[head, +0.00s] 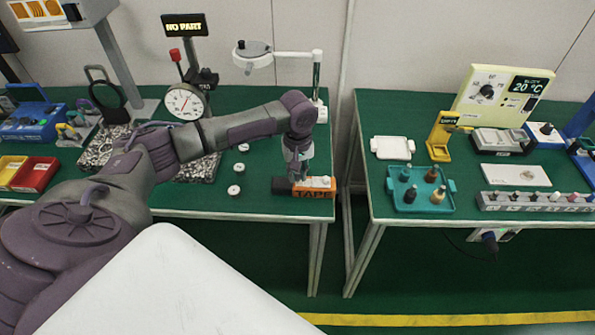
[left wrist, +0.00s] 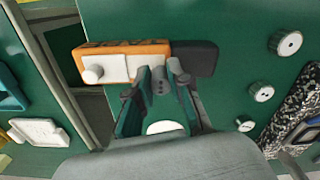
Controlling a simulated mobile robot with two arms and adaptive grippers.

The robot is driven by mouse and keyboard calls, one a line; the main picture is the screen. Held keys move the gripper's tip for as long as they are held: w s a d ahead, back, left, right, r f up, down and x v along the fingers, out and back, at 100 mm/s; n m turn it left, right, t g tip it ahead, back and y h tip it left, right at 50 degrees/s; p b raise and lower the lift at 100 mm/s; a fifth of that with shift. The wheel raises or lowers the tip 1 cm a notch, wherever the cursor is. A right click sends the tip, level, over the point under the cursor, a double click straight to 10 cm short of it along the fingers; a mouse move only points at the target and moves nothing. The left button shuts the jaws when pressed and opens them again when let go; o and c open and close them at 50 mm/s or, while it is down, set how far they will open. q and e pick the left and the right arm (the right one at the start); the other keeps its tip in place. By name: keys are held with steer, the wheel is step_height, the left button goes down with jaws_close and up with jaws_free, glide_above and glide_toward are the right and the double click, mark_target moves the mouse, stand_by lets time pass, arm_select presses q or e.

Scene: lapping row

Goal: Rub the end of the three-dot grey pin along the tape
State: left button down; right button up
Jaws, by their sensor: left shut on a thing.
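The tape block (head: 313,193) is orange with lettering on its front and stands at the right front of the left table. In the left wrist view it (left wrist: 125,47) carries a white top with a round white knob, and a dark pad adjoins it. My left gripper (head: 297,176) points down over the join of white top and dark pad. It is shut on a small grey pin (left wrist: 160,82) with dark dots on its upper end; the dots are too small to count surely. The pin's lower end is hidden, so I cannot tell whether it touches the tape. My right gripper is out of view.
Several round white-topped pieces (left wrist: 262,92) stand left of the block in the head view. A dial gauge (head: 185,102) on a speckled base is behind them. A gap separates the right table, which holds a teal tray (head: 447,203) and a white tray (head: 393,147).

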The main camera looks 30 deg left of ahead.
arm_select(q)
steer(key=shift+w+d, duration=0.1)
steer(key=shift+d, duration=0.1)
stand_by(0.3)
steer(key=shift+w+d+p, duration=0.25)
steer(key=shift+w+d, duration=0.05)
steer(key=shift+d, duration=0.25)
steer(key=shift+w+d+p, duration=0.2)
steer(key=shift+w+d, duration=0.1)
steer(key=shift+d, duration=0.2)
steer(key=shift+s+a+p, duration=0.4)
steer(key=shift+a+p, duration=0.1)
steer(key=shift+a, duration=0.1)
steer(key=shift+s+a+p, duration=0.35)
steer(key=shift+a+p, duration=0.1)
steer(key=shift+a, duration=0.15)
stand_by(0.9)
step_height(320, 180, up, 6)
steer(key=p, duration=0.8)
stand_by(0.3)
stand_by(0.5)
